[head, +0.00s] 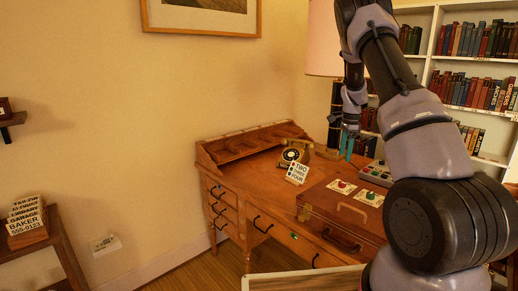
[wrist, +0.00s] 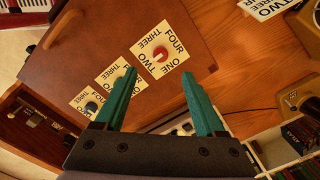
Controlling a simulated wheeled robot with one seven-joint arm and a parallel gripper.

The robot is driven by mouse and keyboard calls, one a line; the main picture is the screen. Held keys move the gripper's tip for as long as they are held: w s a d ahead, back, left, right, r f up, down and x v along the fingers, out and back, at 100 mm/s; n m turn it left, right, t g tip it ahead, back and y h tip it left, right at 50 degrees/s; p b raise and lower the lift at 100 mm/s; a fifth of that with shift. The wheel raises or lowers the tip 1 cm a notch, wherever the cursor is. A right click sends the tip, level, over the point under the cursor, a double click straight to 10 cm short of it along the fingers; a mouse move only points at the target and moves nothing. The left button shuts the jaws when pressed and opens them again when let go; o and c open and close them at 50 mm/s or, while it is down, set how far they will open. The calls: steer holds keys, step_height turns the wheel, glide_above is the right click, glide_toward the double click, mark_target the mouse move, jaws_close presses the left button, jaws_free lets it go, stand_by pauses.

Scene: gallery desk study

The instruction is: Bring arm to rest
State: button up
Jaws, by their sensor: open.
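My gripper (head: 347,145) hangs above the right part of the wooden desk (head: 270,172), over the area behind the brown case. Its two teal fingers also show in the wrist view (wrist: 160,102), apart with nothing between them. My arm rises on the right of the head view and bends down to the gripper. In the wrist view the case (wrist: 100,40) lies below the fingers. On its lid are cream number cards, one with a red knob (wrist: 160,53) and one with a dark knob (wrist: 91,107).
A lamp shade (head: 325,40) is close to my arm. Bookshelves (head: 470,60) stand behind on the right. A side table (head: 50,245) is at left. Floor shows before the desk.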

steer(key=s+a+r+n+t+y, duration=0.1)
steer(key=s+a+r+n, duration=0.1)
steer(key=s+a+r, duration=0.45)
steer(key=s+a+r+n+t, duration=0.1)
steer(key=s+r+n, duration=0.25)
steer(key=r, duration=0.55)
steer(key=s+a+r+n+t+y, duration=0.1)
steer(key=s+a+r, duration=0.2)
steer(key=s+r, duration=0.35)
steer(key=s+a+r+n+t, duration=0.1)
steer(key=s+a+r+n, duration=0.1)
steer(key=s, duration=0.4)
steer(key=s+a+r+n+t, duration=0.1)
steer(key=s+a+r+n, duration=0.1)
steer(key=s, duration=0.5)
steer(key=s+a+r+n+t, duration=0.1)
steer(key=s+a+r+n, duration=0.1)
steer(key=s, duration=0.4)
steer(key=shift+s+a+n+t, duration=0.4)
steer(key=shift+a+n, duration=0.05)
steer(key=shift+n, duration=0.7)
